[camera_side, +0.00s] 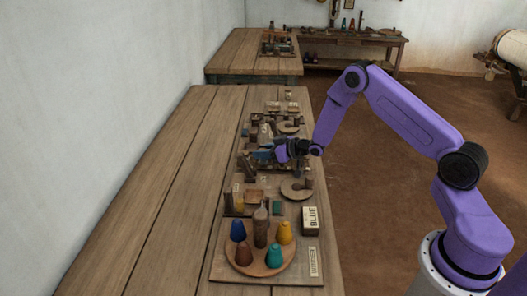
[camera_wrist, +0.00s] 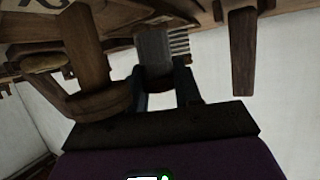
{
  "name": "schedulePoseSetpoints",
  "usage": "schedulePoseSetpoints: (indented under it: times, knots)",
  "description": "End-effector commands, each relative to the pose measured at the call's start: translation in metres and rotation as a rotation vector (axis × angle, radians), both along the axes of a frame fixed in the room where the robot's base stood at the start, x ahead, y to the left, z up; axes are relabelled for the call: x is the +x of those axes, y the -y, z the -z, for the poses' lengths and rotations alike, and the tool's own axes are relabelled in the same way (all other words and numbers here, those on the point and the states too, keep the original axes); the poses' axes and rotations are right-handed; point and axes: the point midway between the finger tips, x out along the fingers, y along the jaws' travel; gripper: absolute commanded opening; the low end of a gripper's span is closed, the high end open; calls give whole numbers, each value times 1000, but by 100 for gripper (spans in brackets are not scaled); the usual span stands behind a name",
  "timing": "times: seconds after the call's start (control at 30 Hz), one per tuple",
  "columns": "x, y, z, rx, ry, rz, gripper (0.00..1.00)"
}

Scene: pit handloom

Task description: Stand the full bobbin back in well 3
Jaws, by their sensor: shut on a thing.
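In the side view my gripper (camera_side: 285,150) is over the middle of the long bench, low among small wooden fittings. In the wrist view its two dark fingers (camera_wrist: 164,95) are closed on a dark grey, finely ribbed piece (camera_wrist: 154,50). This piece may be the full bobbin, but its whole shape is hidden. Pale comb-like teeth (camera_wrist: 179,42) show beside it; I cannot tell whether they belong to it. A blue thing (camera_side: 262,156) lies just left of my gripper in the side view. I cannot make out which place is well 3.
A round tray (camera_side: 238,264) at the near end bears coloured cones and a brown bottle (camera_side: 261,229). Upright wooden posts (camera_wrist: 243,50) surround my gripper. The bench's left side (camera_side: 165,190) is clear.

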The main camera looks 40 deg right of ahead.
Motion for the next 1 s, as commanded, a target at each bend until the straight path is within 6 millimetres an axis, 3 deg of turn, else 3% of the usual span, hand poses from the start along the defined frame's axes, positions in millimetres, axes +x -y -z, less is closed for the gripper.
schedulePoseSetpoints:
  times: [0.4,0.43,0.5,0.83,1.0]
  knots:
    - [-1,-1,10,0,-4,-1,1]
    - [-1,-1,10,0,-5,0,40]
    - [-1,-1,11,0,-6,0,59]
    - [-2,0,11,0,-12,0,59]
    - [-4,1,-3,-1,-9,1,59]
